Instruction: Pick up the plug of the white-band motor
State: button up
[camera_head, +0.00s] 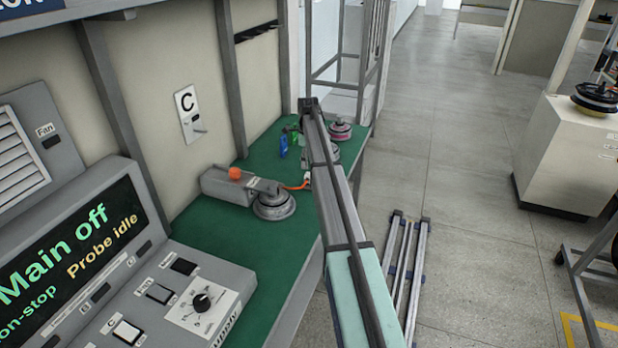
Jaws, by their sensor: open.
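My gripper is not clearly in view; a long arm link of mine crosses the middle and hides part of the green bench (265,250). A grey round motor (273,204) sits at the end of a grey fixture with an orange knob on the bench. A short orange cable (297,186) runs beside it toward my arm; its end is hidden or too small to tell. A motor with a pinkish band (340,130) stands at the bench's far end. Another grey round thing is partly hidden behind my arm. I cannot make out a white band or a plug for certain.
A control panel (95,260) reading "Main off" and "Probe idle" fills the lower left. Small blue (283,146) and green items stand at the back of the bench. A white cabinet (570,155) with a dark motor (597,97) stands right.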

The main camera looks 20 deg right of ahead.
aim_at(309, 174)
jog(key=shift+f+p, duration=0.3)
jog(key=shift+f, duration=1.1)
jog(key=shift+s+d+f+p, duration=0.1)
jog(key=shift+f+p, duration=0.55)
jog(key=shift+f, duration=0.65)
jog(key=shift+s+d+f+p, duration=0.1)
jog(key=shift+f+p, duration=0.55)
jog(key=shift+f, duration=0.65)
grip_shut()
